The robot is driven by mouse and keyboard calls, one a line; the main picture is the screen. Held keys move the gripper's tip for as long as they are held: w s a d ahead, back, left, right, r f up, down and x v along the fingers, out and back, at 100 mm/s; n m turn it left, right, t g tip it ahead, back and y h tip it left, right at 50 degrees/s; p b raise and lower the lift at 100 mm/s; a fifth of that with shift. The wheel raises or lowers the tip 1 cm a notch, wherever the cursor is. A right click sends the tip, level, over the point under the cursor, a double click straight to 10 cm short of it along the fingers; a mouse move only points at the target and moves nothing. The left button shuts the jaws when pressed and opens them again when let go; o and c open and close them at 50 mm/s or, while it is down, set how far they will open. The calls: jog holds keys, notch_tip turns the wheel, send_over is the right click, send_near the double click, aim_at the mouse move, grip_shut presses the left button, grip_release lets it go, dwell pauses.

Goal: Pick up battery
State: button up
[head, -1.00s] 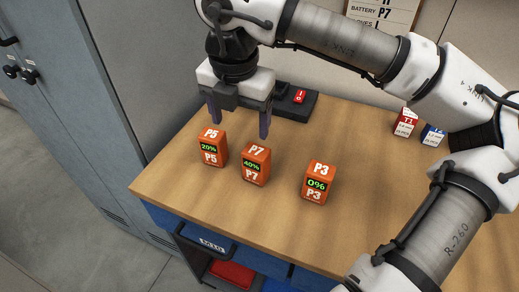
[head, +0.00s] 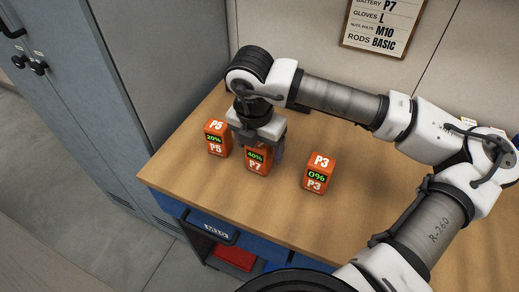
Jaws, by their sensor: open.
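Three orange batteries stand upright on the wooden bench (head: 385,195). Battery P5 (head: 217,138) reads 20% and is at the left. Battery P7 (head: 257,163) reads 40% and is in the middle. Battery P3 (head: 319,173) reads 0% and is at the right. My gripper (head: 257,150) points down over battery P7, with its fingers open to either side of it. The gripper hides the top of P7. I cannot tell whether the fingers touch it.
A sign on the back wall (head: 378,22) reads battery P7, gloves L, M10 and rods BASIC. A grey locker (head: 80,90) stands at the left. Blue drawers (head: 205,228) sit under the bench. The bench front between P3 and the edge is clear.

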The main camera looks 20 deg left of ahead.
jog(key=shift+w+f, duration=0.15)
jog(key=shift+f, duration=0.85)
jog(key=c, duration=1.2)
jog(key=shift+c, duration=0.4)
jog(key=shift+r, duration=0.2)
